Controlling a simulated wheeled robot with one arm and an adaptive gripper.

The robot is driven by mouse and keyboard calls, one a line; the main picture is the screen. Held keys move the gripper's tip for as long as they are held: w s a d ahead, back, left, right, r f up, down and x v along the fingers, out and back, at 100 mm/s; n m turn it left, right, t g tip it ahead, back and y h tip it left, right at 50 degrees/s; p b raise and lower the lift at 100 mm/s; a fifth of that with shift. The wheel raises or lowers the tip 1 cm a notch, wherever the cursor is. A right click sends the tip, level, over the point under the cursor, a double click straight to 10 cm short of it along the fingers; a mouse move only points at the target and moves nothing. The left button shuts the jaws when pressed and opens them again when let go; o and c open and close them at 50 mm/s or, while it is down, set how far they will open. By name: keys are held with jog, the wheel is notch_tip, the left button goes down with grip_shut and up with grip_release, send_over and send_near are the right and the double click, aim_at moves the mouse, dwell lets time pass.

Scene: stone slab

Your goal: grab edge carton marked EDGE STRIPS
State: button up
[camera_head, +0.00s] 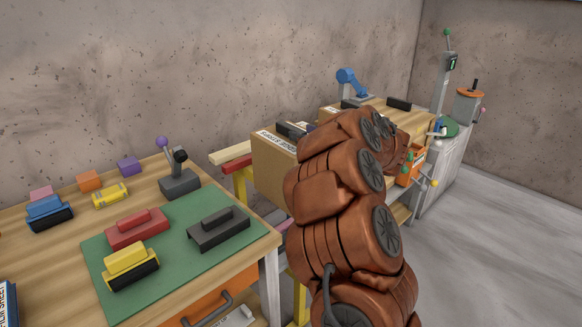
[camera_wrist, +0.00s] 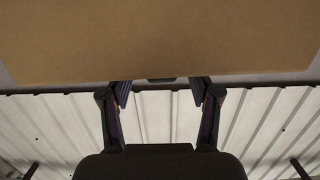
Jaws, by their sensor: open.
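A brown cardboard carton (camera_head: 268,172) with a white lettered label along its upper edge stands beyond the near workbench, left of my arm. The label's small, slanted lettering is hard to read. My copper-coloured arm hides the carton's right part and my gripper in the head view. In the wrist view, a flat brown cardboard face (camera_wrist: 160,40), likely the same carton, fills the top. My gripper (camera_wrist: 160,92) is open, its two fingers apart at the lower edge of that face with nothing visibly between them. Contact cannot be told.
The near workbench (camera_head: 60,225) holds a green mat (camera_head: 165,258) with coloured blocks. A farther bench carries a blue tool (camera_head: 350,82). A ribbed pale surface (camera_wrist: 160,120) lies behind my fingers. Grey floor (camera_head: 510,220) is clear at right.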

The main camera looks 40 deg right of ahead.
aim_at(295, 129)
jog(key=shift+w+f, duration=0.15)
jog(key=shift+w, duration=0.8)
jog(key=shift+w+f, duration=0.1)
jog(key=shift+w, duration=0.85)
grip_shut()
